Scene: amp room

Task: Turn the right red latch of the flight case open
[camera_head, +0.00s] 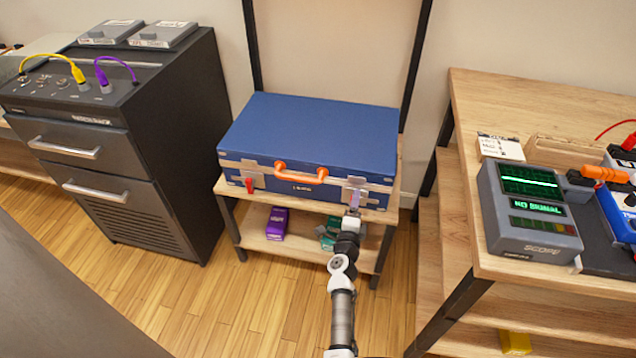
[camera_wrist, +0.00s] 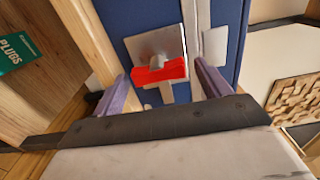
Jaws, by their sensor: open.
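The blue flight case (camera_head: 310,135) lies shut on a small wooden stand, with an orange handle on its front. Its left red latch (camera_head: 249,185) shows on the front. The right latch is hidden behind my gripper (camera_head: 353,200) in the head view. In the wrist view the right red latch (camera_wrist: 160,74) sits on a metal plate (camera_wrist: 156,45), its red bar lying across the picture. My gripper (camera_wrist: 164,92) is open, its two purple fingers on either side of the red latch. I cannot tell whether either finger touches it.
A black cabinet (camera_head: 170,150) stands to the left. A wooden bench (camera_head: 540,100) with a green-screened scope (camera_head: 528,210) stands to the right. The stand's lower shelf (camera_head: 300,246) holds a purple box (camera_head: 277,223) and green boxes, one marked PLUGS (camera_wrist: 14,52).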

